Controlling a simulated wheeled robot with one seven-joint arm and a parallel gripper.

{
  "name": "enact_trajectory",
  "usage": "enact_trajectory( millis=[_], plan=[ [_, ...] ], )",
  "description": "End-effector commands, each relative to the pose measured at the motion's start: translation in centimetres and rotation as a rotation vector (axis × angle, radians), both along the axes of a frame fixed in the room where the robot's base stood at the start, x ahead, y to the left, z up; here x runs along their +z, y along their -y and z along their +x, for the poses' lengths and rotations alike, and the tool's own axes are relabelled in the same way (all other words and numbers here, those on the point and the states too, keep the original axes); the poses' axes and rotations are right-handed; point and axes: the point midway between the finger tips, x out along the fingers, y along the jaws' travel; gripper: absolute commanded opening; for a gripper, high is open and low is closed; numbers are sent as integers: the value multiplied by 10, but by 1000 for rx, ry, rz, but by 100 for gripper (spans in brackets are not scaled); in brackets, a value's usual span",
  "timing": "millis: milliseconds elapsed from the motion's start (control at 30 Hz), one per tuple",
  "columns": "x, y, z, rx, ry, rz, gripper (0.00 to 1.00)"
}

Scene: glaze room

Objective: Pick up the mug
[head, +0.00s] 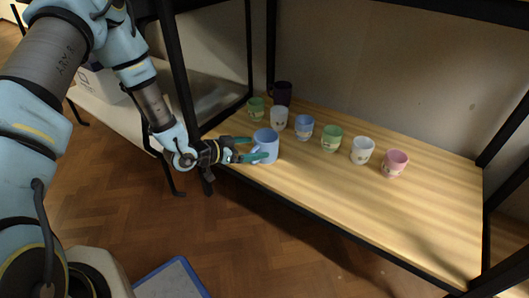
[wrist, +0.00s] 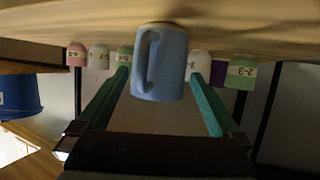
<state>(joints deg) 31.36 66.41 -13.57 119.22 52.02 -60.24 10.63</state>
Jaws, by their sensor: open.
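A plain light blue mug (head: 266,146) stands upright near the front left edge of the wooden shelf. My gripper (head: 259,148) is open at the mug, with its green fingers reaching in from the left. In the wrist view, which is upside down, the mug (wrist: 172,65) appears between the two fingertips (wrist: 160,74), with its handle facing the camera. Gaps show on both sides of the mug in that view. A dark purple mug (head: 282,92) stands at the back left of the shelf.
Several small labelled cups stand in a row behind and right of the blue mug: green (head: 256,108), white (head: 279,118), blue (head: 304,127), green (head: 331,138), white (head: 362,150) and pink (head: 395,163). A black post (head: 176,65) rises left of my gripper. The shelf's right part (head: 430,215) is clear.

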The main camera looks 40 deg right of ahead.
Motion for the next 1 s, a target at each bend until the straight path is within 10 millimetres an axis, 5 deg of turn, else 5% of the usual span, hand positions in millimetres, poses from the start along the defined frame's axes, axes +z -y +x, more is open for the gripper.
enact_trajectory(
  millis=[433,700,1000],
  plan=[
    [-26,43,-5,1,1,0,100],
    [-26,48,-5,2,0,1,99],
    [-26,47,-5,2,1,1,65]
  ],
)
